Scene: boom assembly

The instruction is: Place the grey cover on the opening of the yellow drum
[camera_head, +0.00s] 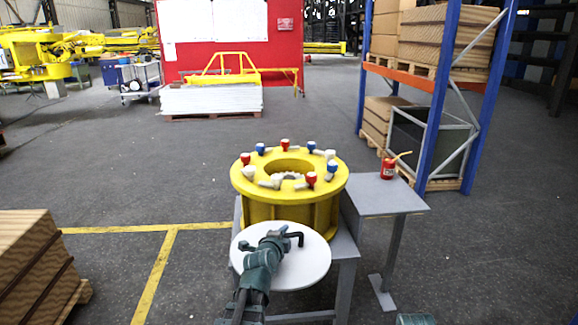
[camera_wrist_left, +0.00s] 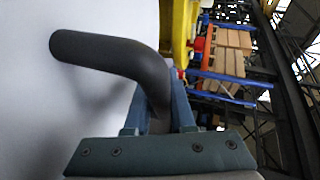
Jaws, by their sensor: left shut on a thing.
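The yellow drum (camera_head: 322,213) stands upright on a grey stand, its round opening (camera_head: 285,167) uncovered and facing up. Several red, white and blue capped pieces ring its top. The cover (camera_head: 308,265), a pale grey disc with a dark bent handle (camera_head: 297,236), is on the near side of the drum and hides part of its lower front. My left gripper (camera_head: 279,238) is shut on the handle, which also shows in the left wrist view (camera_wrist_left: 110,58), with the cover's pale face (camera_wrist_left: 50,110) beside it. My right gripper's fingers are not in view.
A small grey table (camera_head: 385,197) stands right of the drum with a red can (camera_head: 388,168) on it. A blue rack (camera_head: 437,95) stands behind it. Brown stacked boxes (camera_head: 35,262) are at the lower left. The floor left of the drum is clear.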

